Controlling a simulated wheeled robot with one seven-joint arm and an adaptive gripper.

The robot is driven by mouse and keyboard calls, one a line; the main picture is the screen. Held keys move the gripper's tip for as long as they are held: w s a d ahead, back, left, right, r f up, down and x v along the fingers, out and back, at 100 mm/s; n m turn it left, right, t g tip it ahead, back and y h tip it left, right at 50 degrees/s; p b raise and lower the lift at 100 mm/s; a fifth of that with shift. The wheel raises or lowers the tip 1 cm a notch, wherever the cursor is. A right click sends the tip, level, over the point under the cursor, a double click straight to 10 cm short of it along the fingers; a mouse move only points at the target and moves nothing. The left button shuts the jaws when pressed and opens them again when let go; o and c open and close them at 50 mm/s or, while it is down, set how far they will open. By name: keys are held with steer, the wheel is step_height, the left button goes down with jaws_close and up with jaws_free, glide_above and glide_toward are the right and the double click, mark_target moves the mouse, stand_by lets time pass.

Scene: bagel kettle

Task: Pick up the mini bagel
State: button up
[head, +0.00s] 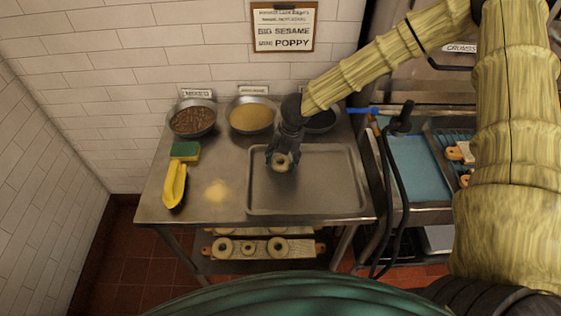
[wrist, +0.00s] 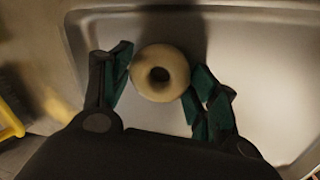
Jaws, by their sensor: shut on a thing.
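The mini bagel (wrist: 172,64) is a pale ring with a dark hole, between the two green-padded fingers of my gripper (wrist: 160,80) in the wrist view. My gripper (head: 281,162) is shut on it. In the head view the mini bagel (head: 282,167) shows at the fingertips, over the upper left part of the metal tray (head: 310,195). I cannot tell whether the bagel touches the tray. The rest of the tray is bare.
Bowls of brown (head: 193,119), yellow (head: 250,117) and dark (head: 322,122) toppings stand along the back. A sponge (head: 185,151), yellow scoop (head: 175,186) and spilled pale grains (head: 216,191) lie left. Boards with bagels (head: 250,248) are on the shelf below. A black hose (head: 390,180) hangs right.

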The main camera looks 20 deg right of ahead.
steer(key=shift+w+r+b, duration=0.1)
steer(key=shift+r+b, duration=0.3)
steer(key=shift+r, duration=0.15)
step_height(320, 180, up, 2)
steer(key=shift+b, duration=0.55)
steer(key=s+b, duration=0.1)
steer(key=s, duration=0.4)
steer(key=s+r+b, duration=0.1)
steer(key=s+b, duration=0.1)
steer(key=s, duration=0.3)
steer(key=s+r+b, duration=0.1)
steer(key=s+b, duration=0.1)
steer(key=s, duration=0.4)
steer(key=shift+s+a, duration=0.1)
steer(key=shift+a, duration=0.2)
